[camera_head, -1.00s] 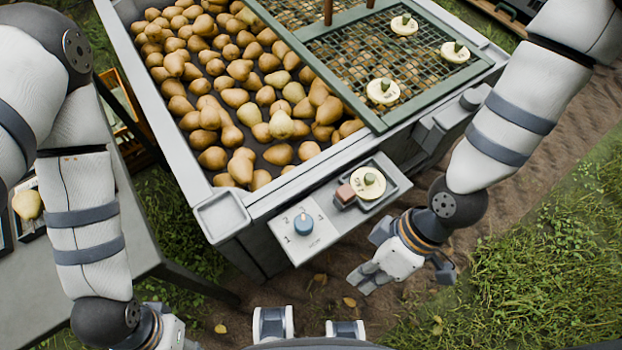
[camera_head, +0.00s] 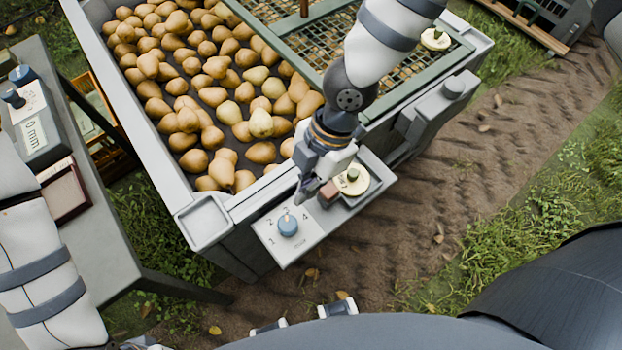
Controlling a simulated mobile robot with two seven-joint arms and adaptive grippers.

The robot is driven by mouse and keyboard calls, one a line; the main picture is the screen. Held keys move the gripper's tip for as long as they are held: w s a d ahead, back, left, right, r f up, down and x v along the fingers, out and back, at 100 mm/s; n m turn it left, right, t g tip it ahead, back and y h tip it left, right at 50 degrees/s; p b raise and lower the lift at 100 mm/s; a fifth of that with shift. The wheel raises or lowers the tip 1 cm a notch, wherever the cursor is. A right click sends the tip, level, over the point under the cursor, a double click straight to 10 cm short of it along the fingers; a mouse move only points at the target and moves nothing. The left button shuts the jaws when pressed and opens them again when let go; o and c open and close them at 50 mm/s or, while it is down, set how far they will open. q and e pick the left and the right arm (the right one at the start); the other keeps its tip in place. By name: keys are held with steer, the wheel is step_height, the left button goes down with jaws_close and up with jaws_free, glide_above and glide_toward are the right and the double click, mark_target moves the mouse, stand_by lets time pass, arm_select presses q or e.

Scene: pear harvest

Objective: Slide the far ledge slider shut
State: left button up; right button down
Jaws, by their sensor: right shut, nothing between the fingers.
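A pale ledge (camera_head: 268,241) juts from the near side of the pear bin. It carries a blue dial (camera_head: 288,226) with number marks. Beside it a shallow grey tray (camera_head: 386,178) holds a reddish-brown block (camera_head: 329,192) and a cream disc (camera_head: 351,181) with a greenish knob. My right gripper (camera_head: 301,196) is shut and empty, pointing down over the ledge between dial and block. I cannot tell whether it touches either. No part is clearly recognisable as the far ledge slider. My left gripper (camera_head: 143,344) barely shows at the bottom edge; its fingers are out of frame.
The bin (camera_head: 150,140) is full of pears. A green mesh frame (camera_head: 395,98) covers its right part, with a cream disc (camera_head: 435,39) on it. Grey housings (camera_head: 440,108) stick out at its right side. A grey table (camera_head: 85,235) stands left. Bare soil lies right.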

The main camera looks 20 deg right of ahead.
mark_target(324, 193)
steer(key=x, duration=0.6)
steer(key=shift+r, duration=0.1)
steer(key=d, duration=0.2)
steer(key=w+d, duration=0.1)
steer(key=shift+f, duration=0.25)
steer(key=shift+w+d, duration=0.15)
steer(key=shift+d, duration=0.15)
